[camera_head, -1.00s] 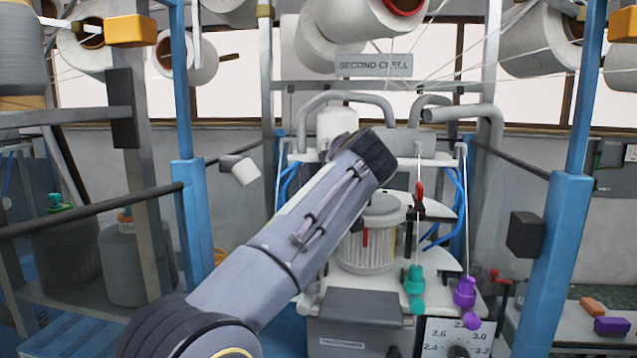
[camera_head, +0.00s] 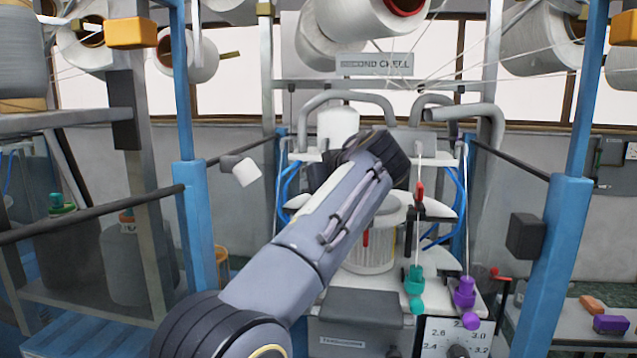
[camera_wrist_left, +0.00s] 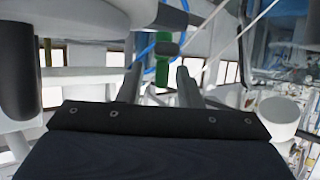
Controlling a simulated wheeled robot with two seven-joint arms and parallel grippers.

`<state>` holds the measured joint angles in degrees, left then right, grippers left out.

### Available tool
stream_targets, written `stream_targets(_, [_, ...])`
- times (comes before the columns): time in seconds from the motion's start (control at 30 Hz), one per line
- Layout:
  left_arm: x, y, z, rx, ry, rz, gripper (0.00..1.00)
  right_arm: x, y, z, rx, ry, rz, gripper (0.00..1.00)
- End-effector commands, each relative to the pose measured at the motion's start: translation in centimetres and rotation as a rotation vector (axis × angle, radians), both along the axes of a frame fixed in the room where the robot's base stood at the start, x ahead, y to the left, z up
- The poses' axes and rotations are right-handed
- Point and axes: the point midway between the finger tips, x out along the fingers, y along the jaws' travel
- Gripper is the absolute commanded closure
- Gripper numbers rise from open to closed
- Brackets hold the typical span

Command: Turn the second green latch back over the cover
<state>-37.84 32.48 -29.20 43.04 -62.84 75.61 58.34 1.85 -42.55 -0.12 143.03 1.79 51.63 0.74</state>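A green bar (camera_wrist_left: 163,66), which looks like a green latch, stands upright in the left wrist view beside a blue tube. My left gripper (camera_wrist_left: 159,76) is open, with its two fingers apart on either side of that bar's line of sight. I cannot tell whether they touch it. In the head view my left arm reaches over the knitting machine, and its forearm and wrist hide the fingers and the latches. Which part is the cover is unclear. My right gripper is not in view.
A white ribbed cylinder (camera_head: 368,250) stands behind my forearm. A teal knob (camera_head: 415,284) and a purple knob (camera_head: 465,294) hang at the machine's front, above a numbered dial (camera_head: 455,338). Blue posts (camera_head: 558,245) stand either side. Yarn cones (camera_head: 372,14) hang overhead.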

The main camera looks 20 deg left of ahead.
Motion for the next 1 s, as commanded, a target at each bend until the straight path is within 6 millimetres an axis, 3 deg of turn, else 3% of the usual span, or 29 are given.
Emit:
stream_targets(0.27, [-0.1, -0.2, 0.0, 0.000, 0.001, 0.000, 0.68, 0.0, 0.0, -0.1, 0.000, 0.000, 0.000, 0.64])
stream_targets(0.7, [-3.7, -4.9, 2.4, 0.000, -0.001, -0.002, 0.68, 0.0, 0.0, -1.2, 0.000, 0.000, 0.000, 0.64])
stream_targets(1.0, [-4.4, -5.8, 3.0, 0.000, 0.001, 0.000, 0.68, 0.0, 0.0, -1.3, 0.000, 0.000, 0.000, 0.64])
